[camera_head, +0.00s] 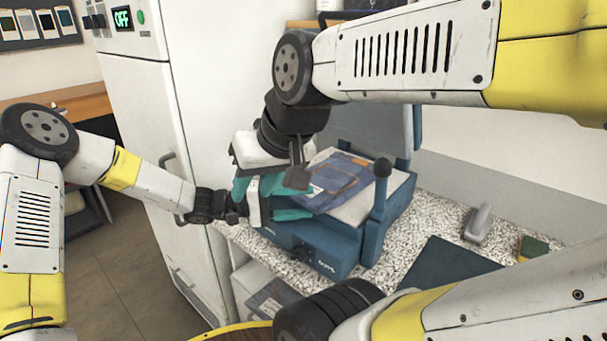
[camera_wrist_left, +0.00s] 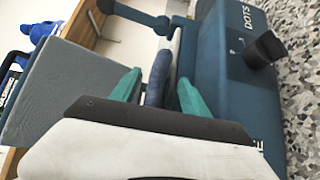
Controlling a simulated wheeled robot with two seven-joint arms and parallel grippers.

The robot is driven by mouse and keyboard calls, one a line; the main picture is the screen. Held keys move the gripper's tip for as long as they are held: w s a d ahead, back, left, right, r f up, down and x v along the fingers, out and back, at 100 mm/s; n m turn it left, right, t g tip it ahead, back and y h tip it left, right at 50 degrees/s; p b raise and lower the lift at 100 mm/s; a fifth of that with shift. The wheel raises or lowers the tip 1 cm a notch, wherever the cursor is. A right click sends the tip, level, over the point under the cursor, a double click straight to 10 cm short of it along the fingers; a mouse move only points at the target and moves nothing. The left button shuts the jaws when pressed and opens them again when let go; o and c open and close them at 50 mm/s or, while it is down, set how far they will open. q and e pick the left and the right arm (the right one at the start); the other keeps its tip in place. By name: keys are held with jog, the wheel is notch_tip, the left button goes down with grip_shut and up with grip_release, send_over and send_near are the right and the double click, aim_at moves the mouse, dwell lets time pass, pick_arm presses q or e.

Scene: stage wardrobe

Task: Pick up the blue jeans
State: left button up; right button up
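The blue jeans (camera_head: 335,180) lie folded on the pale pad of the blue press (camera_head: 315,240), with a brown patch showing. My left gripper (camera_head: 298,202) is at the left edge of the jeans. In the left wrist view its teal fingers (camera_wrist_left: 158,90) stand apart, one on each side of a thin edge of denim (camera_wrist_left: 155,78), with gaps visible.
The press's raised lid (camera_head: 385,110) stands behind the jeans, and its handle (camera_head: 381,170) rises at the right. A white cabinet (camera_head: 190,90) is at the left. On the speckled counter (camera_head: 440,215) are a dark blue mat (camera_head: 445,265), a grey tool (camera_head: 478,222) and a sponge-like block (camera_head: 534,247).

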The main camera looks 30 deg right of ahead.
pick_arm(q)
grip_shut()
dwell(1.2)
